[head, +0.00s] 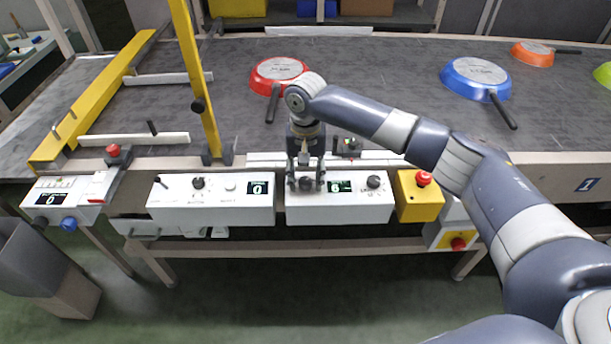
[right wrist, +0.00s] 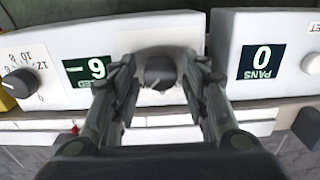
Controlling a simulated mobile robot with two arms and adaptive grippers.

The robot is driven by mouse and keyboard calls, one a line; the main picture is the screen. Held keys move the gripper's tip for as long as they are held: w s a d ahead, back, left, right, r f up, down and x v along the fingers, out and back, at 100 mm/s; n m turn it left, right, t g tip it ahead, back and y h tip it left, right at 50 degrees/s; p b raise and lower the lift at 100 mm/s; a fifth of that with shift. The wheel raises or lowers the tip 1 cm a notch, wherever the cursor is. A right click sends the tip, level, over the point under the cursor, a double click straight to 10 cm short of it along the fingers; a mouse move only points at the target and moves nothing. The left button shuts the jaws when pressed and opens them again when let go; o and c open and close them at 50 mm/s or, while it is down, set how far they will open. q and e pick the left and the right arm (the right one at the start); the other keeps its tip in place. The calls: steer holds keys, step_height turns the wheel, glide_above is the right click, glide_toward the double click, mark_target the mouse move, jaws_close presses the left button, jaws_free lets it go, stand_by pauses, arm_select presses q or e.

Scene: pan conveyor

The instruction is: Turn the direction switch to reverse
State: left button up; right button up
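The direction switch is a small dark knob (right wrist: 160,72) on the front of the right white control box (head: 340,205). In the right wrist view my right gripper (right wrist: 162,78) is open, with one finger on each side of the knob and a visible gap to it. In the head view my right gripper (head: 306,182) comes down in front of the box and largely hides the knob. A green display (right wrist: 87,70) beside the knob shows one digit with a short bar next to it. My left gripper is in neither view.
A second white control box (head: 212,208) stands to the left. A yellow box with a red button (head: 424,178) sits close on the right. Red (head: 278,72), blue (head: 476,78) and orange (head: 532,54) pans lie on the grey conveyor behind. A yellow barrier (head: 190,80) stands at left.

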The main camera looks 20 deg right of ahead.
steer(key=c, duration=0.6)
steer(key=shift+r+n+p, duration=0.2)
steer(key=shift+n+p, duration=0.2)
steer(key=shift+p, duration=0.45)
steer(key=n+p, duration=0.4)
steer(key=p, duration=0.1)
steer(key=shift+s, duration=0.1)
steer(key=n+p, duration=0.2)
steer(key=shift+n, duration=0.3)
steer(key=n+p, duration=0.2)
steer(key=shift+f+n, duration=0.1)
steer(key=shift+n, duration=0.3)
steer(key=n+p, duration=0.1)
steer(key=n, duration=0.1)
steer(key=shift+n, duration=0.3)
arm_select(q)
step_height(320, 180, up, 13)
steer(key=p, duration=0.1)
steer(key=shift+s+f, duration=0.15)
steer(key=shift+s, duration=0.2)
arm_select(e)
steer(key=n, duration=0.5)
steer(key=shift+f, duration=0.1)
steer(key=shift+n, duration=0.3)
